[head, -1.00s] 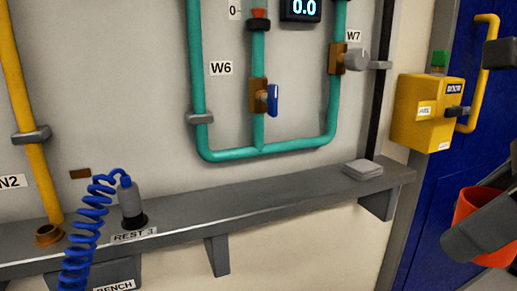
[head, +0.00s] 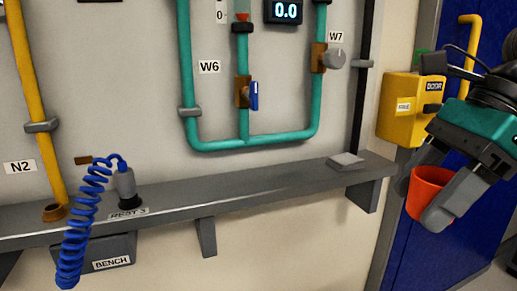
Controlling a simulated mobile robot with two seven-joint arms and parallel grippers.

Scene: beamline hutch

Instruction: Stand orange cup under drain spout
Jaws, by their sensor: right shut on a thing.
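The orange cup (head: 428,188) is at the right side of the head view, in front of the blue door. My right gripper (head: 424,200) is shut on the cup, with a grey finger on either side of it. The cup is roughly upright, a little tilted, in the air to the right of the shelf's end. The fingers cover parts of its sides. I cannot pick out a drain spout for certain among the pipes. My left gripper is not in view.
A grey wall shelf (head: 270,186) carries a small grey block (head: 346,161) and a grey cylinder (head: 125,183) beside a coiled blue hose (head: 80,225). Teal pipes (head: 255,144) with valves hang above. A yellow box (head: 400,115) is behind my right gripper. The shelf's middle is clear.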

